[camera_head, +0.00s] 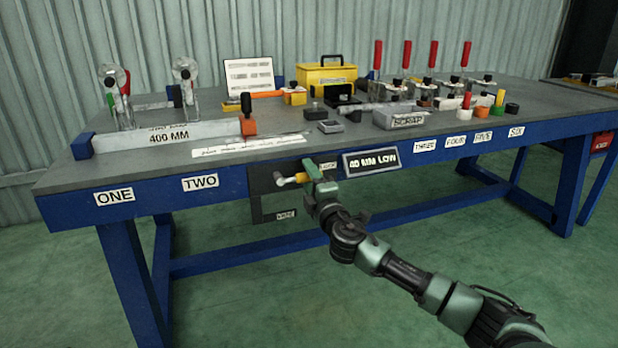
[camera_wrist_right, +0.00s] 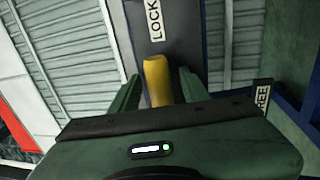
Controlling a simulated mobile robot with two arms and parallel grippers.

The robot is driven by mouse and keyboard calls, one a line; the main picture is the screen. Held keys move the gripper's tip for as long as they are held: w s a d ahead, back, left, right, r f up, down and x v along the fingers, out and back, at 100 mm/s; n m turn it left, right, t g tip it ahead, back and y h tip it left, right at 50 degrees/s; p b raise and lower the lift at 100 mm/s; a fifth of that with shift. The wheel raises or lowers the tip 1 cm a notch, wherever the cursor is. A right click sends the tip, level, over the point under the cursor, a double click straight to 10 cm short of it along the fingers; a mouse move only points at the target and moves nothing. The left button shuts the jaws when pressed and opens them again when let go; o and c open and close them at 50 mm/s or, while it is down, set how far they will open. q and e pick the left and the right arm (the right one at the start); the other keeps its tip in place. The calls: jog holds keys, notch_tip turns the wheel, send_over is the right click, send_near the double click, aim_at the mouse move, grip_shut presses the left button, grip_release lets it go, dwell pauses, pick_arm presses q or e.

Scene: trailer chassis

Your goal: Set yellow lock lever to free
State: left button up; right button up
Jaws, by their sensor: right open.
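The yellow lock lever (camera_head: 293,179) sits on a dark plate (camera_head: 262,184) at the front of the bench. It points right, towards the LOCK label (camera_head: 328,166); the FREE label (camera_head: 286,215) is lower on the plate. In the right wrist view the lever (camera_wrist_right: 156,78) stands between the two green fingers of my right gripper (camera_wrist_right: 160,90), with the LOCK label (camera_wrist_right: 154,20) beyond it and the FREE label (camera_wrist_right: 262,97) to the right. My right gripper (camera_head: 313,174) is open around the lever's end. Contact cannot be told. My left gripper is not in view.
A display reading "40 MM LOW" (camera_head: 371,161) is close to the right of my right gripper. The blue bench frame (camera_head: 170,194) runs along both sides. Clamps, a 400 MM bar (camera_head: 168,137) and a yellow toolbox (camera_head: 326,75) stand on top. The floor in front is clear.

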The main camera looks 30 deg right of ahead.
grip_shut()
jog(key=shift+f, duration=0.1)
dwell(1.2)
